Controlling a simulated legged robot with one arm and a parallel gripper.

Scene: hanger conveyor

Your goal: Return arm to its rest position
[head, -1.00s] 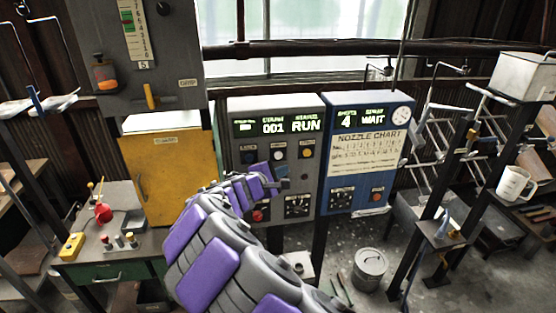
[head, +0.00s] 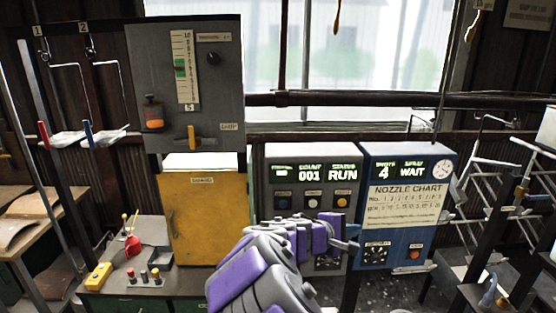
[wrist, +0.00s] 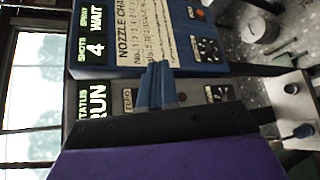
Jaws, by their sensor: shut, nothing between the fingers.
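My purple-and-grey arm reaches up from the bottom of the head view. My gripper (head: 350,238) is shut and empty, in front of the gap between a grey control box (head: 297,178) and a blue control box (head: 378,165). The grey box display reads count 001, status RUN. The blue box display reads shots 4, spray WAIT, above a nozzle chart. In the wrist view the closed blue-grey fingers (wrist: 158,85) overlap the edges of both boxes, which appear sideways. My arm hides part of the grey box's lower controls.
A yellow cabinet (head: 206,215) stands left of the grey box, below a grey panel (head: 190,85). A bench with a red oil can (head: 133,243) and a yellow switch box (head: 98,276) is at lower left. Metal racks (head: 490,190) stand at right.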

